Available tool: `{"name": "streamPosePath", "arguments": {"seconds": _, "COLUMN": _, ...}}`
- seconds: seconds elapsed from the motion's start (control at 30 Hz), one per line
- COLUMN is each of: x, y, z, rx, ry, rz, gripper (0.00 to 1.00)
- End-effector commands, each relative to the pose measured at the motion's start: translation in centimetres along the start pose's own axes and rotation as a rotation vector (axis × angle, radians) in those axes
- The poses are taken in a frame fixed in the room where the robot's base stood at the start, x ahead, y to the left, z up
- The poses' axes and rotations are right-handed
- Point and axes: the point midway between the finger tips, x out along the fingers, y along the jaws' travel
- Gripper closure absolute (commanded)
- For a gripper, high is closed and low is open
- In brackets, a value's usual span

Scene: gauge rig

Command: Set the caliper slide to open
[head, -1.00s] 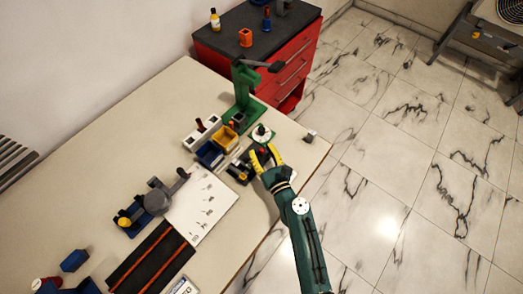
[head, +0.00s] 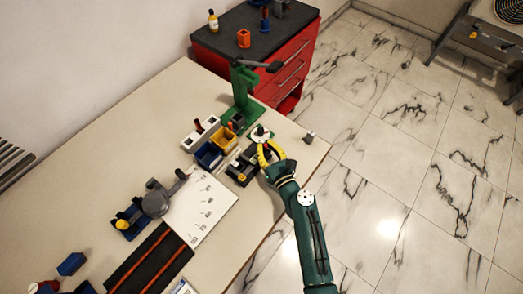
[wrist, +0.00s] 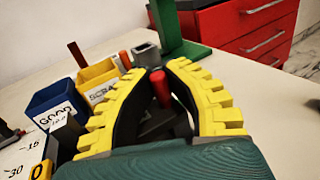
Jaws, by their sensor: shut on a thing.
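The caliper rig (head: 242,174) is a dark fixture near the table's right edge in the head view, partly hidden by my gripper. My gripper (head: 266,146) has yellow ribbed fingers and sits at the rig's upper right side. A red knob (wrist: 161,90) stands between the fingers and seems to belong to the caliper slide. The slide's position along the rig is mostly hidden by the fingers.
A blue bin (head: 208,155) marked GOOD and a yellow bin (head: 225,138) marked SCRAP stand left of my gripper. A green stand (head: 241,98) rises behind. A white printed sheet (head: 202,205) lies front left. A small grey part (head: 309,137) lies to the right.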

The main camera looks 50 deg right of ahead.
Motion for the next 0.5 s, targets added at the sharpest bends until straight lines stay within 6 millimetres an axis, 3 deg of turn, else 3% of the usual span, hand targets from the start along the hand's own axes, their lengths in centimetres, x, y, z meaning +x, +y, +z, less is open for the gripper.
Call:
{"name": "streamPosePath", "arguments": {"seconds": 0.2, "x": -0.03, "y": -0.41, "z": -0.04, "rx": -0.002, "ry": 0.002, "rz": -0.010, "gripper": 1.00}}
{"name": "streamPosePath", "arguments": {"seconds": 0.23, "x": -0.03, "y": -0.42, "z": -0.04, "rx": -0.002, "ry": 0.002, "rz": -0.011, "gripper": 0.86}}
{"name": "streamPosePath", "arguments": {"seconds": 0.37, "x": -0.03, "y": -0.39, "z": -0.03, "rx": -0.002, "ry": 0.002, "rz": -0.010, "gripper": 0.61}}
{"name": "streamPosePath", "arguments": {"seconds": 0.4, "x": -0.02, "y": -0.38, "z": -0.03, "rx": -0.002, "ry": 0.001, "rz": -0.010, "gripper": 0.57}}
{"name": "streamPosePath", "arguments": {"seconds": 0.5, "x": -0.02, "y": -0.34, "z": -0.02, "rx": -0.002, "ry": 0.001, "rz": -0.009, "gripper": 0.57}}
